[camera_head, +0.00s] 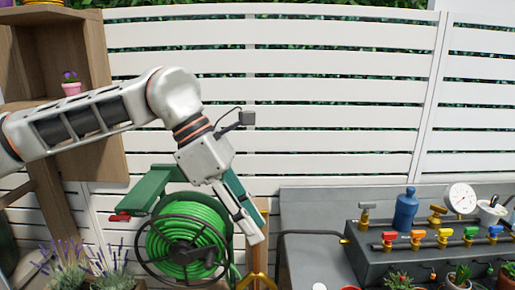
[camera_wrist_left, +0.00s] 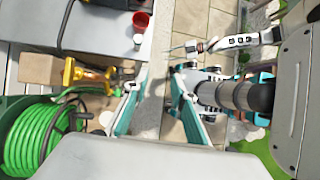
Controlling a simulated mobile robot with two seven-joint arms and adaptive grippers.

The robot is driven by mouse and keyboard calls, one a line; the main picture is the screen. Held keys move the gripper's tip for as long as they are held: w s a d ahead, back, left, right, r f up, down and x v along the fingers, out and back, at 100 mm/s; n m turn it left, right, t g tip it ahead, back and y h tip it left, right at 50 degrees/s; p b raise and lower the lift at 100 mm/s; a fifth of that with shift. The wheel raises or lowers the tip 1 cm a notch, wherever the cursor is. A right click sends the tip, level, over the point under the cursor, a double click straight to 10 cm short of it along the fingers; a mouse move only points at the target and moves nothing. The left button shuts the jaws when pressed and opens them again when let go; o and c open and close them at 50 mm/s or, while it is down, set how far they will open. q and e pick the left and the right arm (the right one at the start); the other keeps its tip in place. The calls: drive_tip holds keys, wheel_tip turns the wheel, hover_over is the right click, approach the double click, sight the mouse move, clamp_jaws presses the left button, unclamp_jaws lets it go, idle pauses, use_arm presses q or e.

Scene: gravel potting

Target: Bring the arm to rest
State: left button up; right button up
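My left arm comes in from the left in the head view and bends down at the wrist. My left gripper (camera_head: 252,225) hangs in front of the white fence, beside the green hose reel. In the left wrist view its two teal-and-white fingers (camera_wrist_left: 155,95) stand apart, with only the paved ground seen between them. The gripper is open and empty. My right arm is out of the head view. In the left wrist view a white arm of mine (camera_wrist_left: 238,41) shows small at the top, and its gripper end is too small to read.
The green hose reel (camera_head: 187,243) is close below my left arm. A wooden shelf (camera_head: 93,60) holds a pink flowerpot (camera_head: 71,88) at left. At right, a grey bench (camera_head: 310,215) carries colored taps, a blue bottle (camera_head: 405,209) and a gauge (camera_head: 460,199). Lavender (camera_head: 65,262) stands lower left.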

use_arm(q)
drive_tip(key=s+d+f+n+g+h, duration=0.1)
drive_tip(key=s+d+n+g+h, duration=0.5)
drive_tip(key=d+h, duration=0.6)
drive_tip(key=w+a+f+n+t+h, duration=0.25)
drive_tip(key=w+f+n+t, duration=0.2)
drive_tip(key=n+t, duration=0.55)
drive_tip(key=w+a+f+n+t+h, duration=0.1)
drive_tip(key=w+a+f+n+t, duration=0.3)
drive_tip(key=n+t, duration=0.55)
drive_tip(key=w+a+f+n+t+y, duration=0.1)
drive_tip(key=a+f+n+t+y, duration=0.1)
drive_tip(key=a+f+n+y, duration=0.45)
drive_tip(key=w+a+f+n+t+y, duration=0.1)
drive_tip(key=a+f+n+t+y, duration=0.25)
drive_tip(key=f+n, duration=0.55)
drive_tip(key=s+a+f+n+g+y, duration=0.2)
drive_tip(key=s+f, duration=0.4)
drive_tip(key=f, duration=0.3)
drive_tip(key=s+a+f+n+g+y, duration=0.2)
drive_tip(key=s+a+f+n+y, duration=0.2)
drive_tip(key=s+a+f, duration=0.2)
drive_tip(key=s+a+f+n+g+y, duration=0.3)
drive_tip(key=s+a+f, duration=0.3)
drive_tip(key=f, duration=0.5)
drive_tip(key=shift+s+a+f, duration=0.25)
drive_tip(key=shift+s+f, duration=0.05)
drive_tip(key=shift+s, duration=0.1)
